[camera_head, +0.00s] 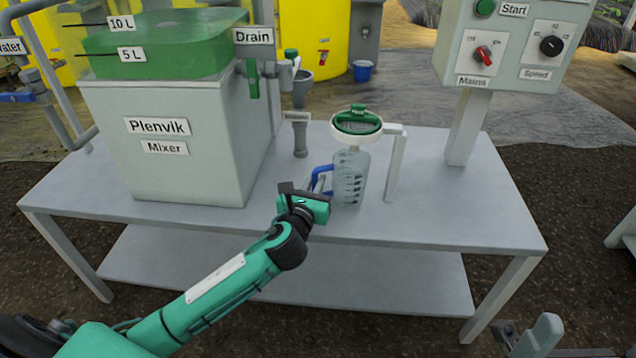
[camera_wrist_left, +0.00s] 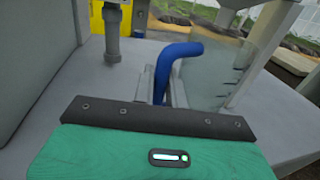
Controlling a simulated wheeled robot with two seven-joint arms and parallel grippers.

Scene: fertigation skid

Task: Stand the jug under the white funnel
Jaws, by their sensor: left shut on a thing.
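The clear jug (camera_head: 350,182) with a blue handle (camera_head: 320,177) is upright over the steel bench, below the white funnel (camera_head: 345,136). Its top meets the funnel's underside in the picture; I cannot tell how well they line up in depth, or whether its base touches the bench. My left gripper (camera_head: 318,188) is to the left of the jug, shut on its handle. In the left wrist view the blue handle (camera_wrist_left: 172,68) rises between the fingers, with the clear jug wall (camera_wrist_left: 215,78) to its right.
The Plenvik mixer (camera_head: 185,165) stands left on the bench, its drain valve (camera_head: 252,80) facing the jug. A grey upright pipe fitting (camera_head: 299,135) is behind left. The funnel's white post (camera_head: 396,165) stands right of the jug. A control box (camera_head: 512,45) is at the back right.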

